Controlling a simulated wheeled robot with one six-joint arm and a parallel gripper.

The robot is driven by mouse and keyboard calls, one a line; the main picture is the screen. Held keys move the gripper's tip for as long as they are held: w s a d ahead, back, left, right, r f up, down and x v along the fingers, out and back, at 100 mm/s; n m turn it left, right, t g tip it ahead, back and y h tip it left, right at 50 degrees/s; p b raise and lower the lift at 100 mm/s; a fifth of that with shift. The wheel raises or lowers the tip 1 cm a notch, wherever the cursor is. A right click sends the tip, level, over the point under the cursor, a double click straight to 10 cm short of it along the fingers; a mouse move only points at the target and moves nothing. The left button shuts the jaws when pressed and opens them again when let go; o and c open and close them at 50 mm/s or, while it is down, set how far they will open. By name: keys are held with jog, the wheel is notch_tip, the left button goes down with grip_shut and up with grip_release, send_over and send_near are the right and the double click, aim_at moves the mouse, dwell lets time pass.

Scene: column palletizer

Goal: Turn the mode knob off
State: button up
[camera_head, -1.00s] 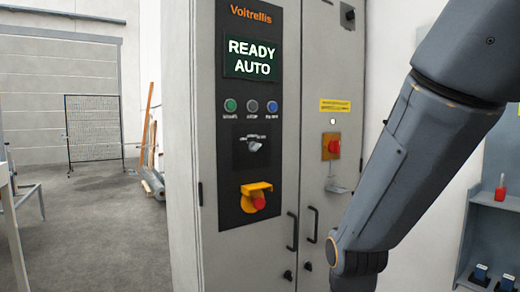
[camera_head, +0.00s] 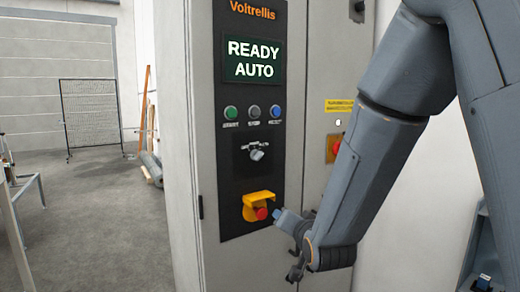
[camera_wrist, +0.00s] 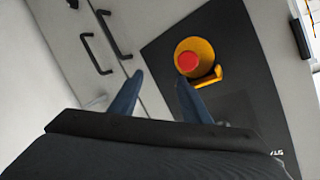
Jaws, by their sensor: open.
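The mode knob (camera_head: 257,154) is a small grey selector on the black panel of the cabinet, below a row of three buttons. The screen (camera_head: 253,60) above reads READY AUTO. My gripper (camera_head: 287,222) is low at the right of the panel, beside the red emergency stop (camera_head: 262,213) with its yellow guard. In the wrist view my gripper (camera_wrist: 157,95) has its two blue-grey fingers apart with nothing between them. The red stop (camera_wrist: 188,62) shows just beyond the right finger. The knob cannot be made out in the wrist view.
The yellow guard (camera_head: 257,198) juts out below the knob. Green (camera_head: 231,113), grey (camera_head: 253,112) and blue (camera_head: 276,112) buttons sit above it. Door handles (camera_wrist: 97,54) stand out on the cabinet doors. Open floor (camera_head: 100,220) lies left of the cabinet.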

aim_at(259, 159)
jog(key=a+r+m+t+y+p, duration=0.1)
jog(key=a+r+t+y+p, duration=0.15)
jog(key=r, duration=0.45)
jog(key=a+r+m+t+y+p, duration=0.1)
jog(key=a+r+t, duration=0.2)
jog(key=r, duration=0.4)
jog(key=shift+h, duration=0.25)
jog(key=p+x, duration=0.2)
jog(key=x, duration=0.5)
jog(key=shift+w+a+r+p, duration=0.2)
jog(key=shift+w+r+p, duration=0.05)
jog(key=shift+w+p, duration=0.1)
jog(key=shift+c, duration=0.3)
jog(key=c, duration=1)
